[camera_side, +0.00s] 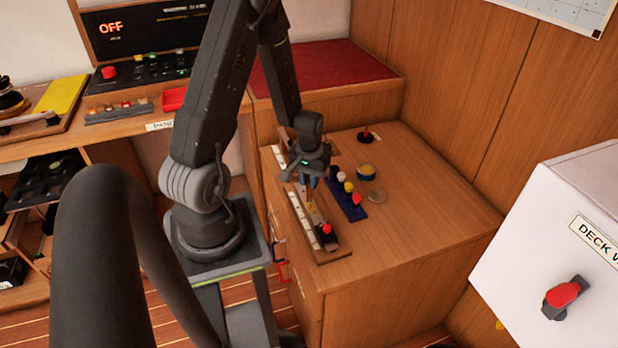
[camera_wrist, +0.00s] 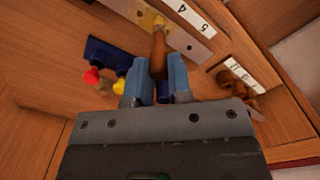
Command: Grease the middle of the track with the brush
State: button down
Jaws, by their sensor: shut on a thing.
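My gripper (camera_side: 309,182) is above the track (camera_side: 299,209) on the wooden cabinet top. In the wrist view its blue fingers (camera_wrist: 157,82) are shut on the brush (camera_wrist: 158,50), which has a brown handle. The brush's far end points at the metal strip of the track (camera_wrist: 188,42), near the white scale marked 4 and 5. A yellowish patch (camera_wrist: 151,17) shows at the brush's tip; I cannot tell whether it is bristles or grease, or whether the tip touches the metal. In the side view the gripper partly hides the brush.
A dark blue rack (camera_side: 346,204) with white, yellow and red knobs stands right of the track. A red-topped black piece (camera_side: 326,232) sits at the track's near end. The cabinet's right side is clear.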

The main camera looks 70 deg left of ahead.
jog(key=shift+d, duration=0.75)
jog(key=shift+d, duration=0.1)
jog(key=shift+d, duration=0.6)
jog(key=shift+w+d, duration=0.1)
jog(key=shift+d, duration=0.3)
jog(key=shift+a, duration=0.1)
jog(key=shift+a, duration=0.6)
